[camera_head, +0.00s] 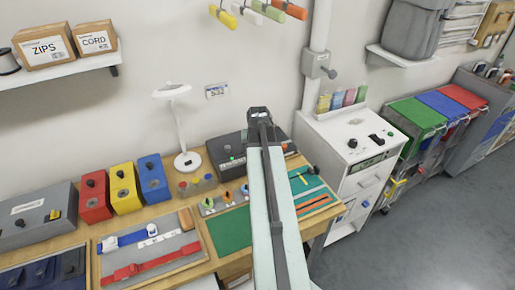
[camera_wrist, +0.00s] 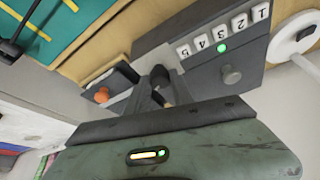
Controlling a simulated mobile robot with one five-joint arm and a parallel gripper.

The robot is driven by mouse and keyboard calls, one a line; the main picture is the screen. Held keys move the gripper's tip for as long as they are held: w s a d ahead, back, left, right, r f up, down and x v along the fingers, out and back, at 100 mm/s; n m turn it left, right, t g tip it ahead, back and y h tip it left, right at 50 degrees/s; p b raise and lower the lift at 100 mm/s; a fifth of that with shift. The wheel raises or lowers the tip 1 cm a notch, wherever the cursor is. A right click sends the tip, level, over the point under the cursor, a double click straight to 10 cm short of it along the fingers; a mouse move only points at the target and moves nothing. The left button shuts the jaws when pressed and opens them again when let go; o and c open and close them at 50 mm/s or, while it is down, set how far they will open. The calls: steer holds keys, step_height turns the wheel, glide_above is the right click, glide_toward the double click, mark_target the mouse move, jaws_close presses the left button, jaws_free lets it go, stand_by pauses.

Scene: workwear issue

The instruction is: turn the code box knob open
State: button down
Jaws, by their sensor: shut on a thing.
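The code box (camera_wrist: 205,66) is a dark grey box with a row of white number keys (camera_wrist: 222,32), a lit green lamp (camera_wrist: 222,48) and a grey round button (camera_wrist: 231,76). In the head view the code box (camera_head: 226,150) stands at the back of the workbench, partly hidden by my arm. My gripper (camera_wrist: 163,92) is shut on a dark knob (camera_wrist: 158,74) on the box front, mostly hidden between the fingers. Its pointer direction cannot be read. In the head view the fingertips are hidden behind my wrist.
An orange knob (camera_wrist: 101,95) sits beside my gripper. The workbench (camera_head: 190,220) holds red, yellow and blue boxes (camera_head: 122,184), a white lamp (camera_head: 187,160) and trays of straps. A white machine (camera_head: 350,145) stands close on the right. Open floor lies at lower right.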

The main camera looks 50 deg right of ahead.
steer(key=shift+w+d+m+g+h, duration=0.1)
steer(key=shift+m+g+h, duration=0.25)
steer(key=shift+m, duration=0.75)
steer(key=shift+m+g+h, duration=0.25)
steer(key=shift+m+g, duration=0.1)
steer(key=shift+m, duration=0.75)
steer(key=c, duration=1.1)
jaws_free()
steer(key=shift+d, duration=0.1)
steer(key=p+v, duration=0.7)
steer(key=v, duration=0.1)
steer(key=shift+f, duration=0.1)
